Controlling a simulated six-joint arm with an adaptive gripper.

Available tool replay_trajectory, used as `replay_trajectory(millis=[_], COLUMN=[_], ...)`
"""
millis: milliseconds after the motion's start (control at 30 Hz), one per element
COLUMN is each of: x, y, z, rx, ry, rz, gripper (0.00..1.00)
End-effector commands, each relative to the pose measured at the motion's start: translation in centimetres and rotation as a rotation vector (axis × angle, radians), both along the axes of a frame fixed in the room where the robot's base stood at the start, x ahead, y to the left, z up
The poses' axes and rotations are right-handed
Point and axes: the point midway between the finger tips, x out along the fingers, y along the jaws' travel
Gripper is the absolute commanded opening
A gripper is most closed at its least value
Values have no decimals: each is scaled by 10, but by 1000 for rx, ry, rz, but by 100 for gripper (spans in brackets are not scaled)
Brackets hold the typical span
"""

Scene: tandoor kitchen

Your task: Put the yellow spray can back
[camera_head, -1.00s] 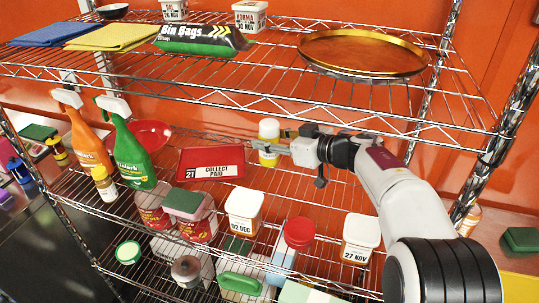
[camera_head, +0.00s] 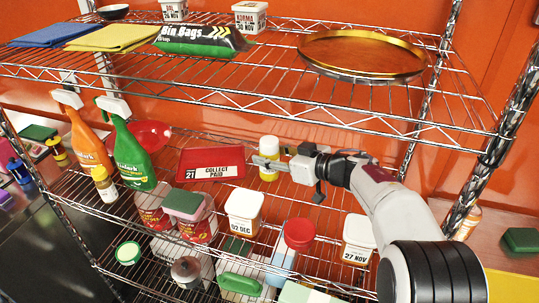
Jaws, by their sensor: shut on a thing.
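The yellow spray can (camera_head: 269,149) is a small yellow cylinder with a pale cap. The fingers cover part of the can. I cannot tell whether its base touches the shelf wires.
Green (camera_head: 131,155) and orange (camera_head: 88,143) spray bottles stand at the left, with a small yellow bottle (camera_head: 104,184) in front. White tubs (camera_head: 243,212) and a red-lidded container (camera_head: 298,236) are below. The upper shelf holds a round gold tray (camera_head: 362,52). Shelf wires right of the can look clear.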

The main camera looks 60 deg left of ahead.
Motion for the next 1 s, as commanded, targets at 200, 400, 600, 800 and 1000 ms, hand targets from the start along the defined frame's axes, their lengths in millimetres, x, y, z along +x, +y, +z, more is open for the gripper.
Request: replay_trajectory(millis=[200, 400, 600, 800, 1000], x=[0, 0, 0, 0, 1], y=[0, 0, 0, 0, -1], z=[1, -3, -3, -3, 1], rx=[1, 0, 0, 0, 0], ry=[0, 0, 0, 0, 1], rz=[0, 0, 0, 0, 0], gripper=[6, 40, 54, 54, 54])
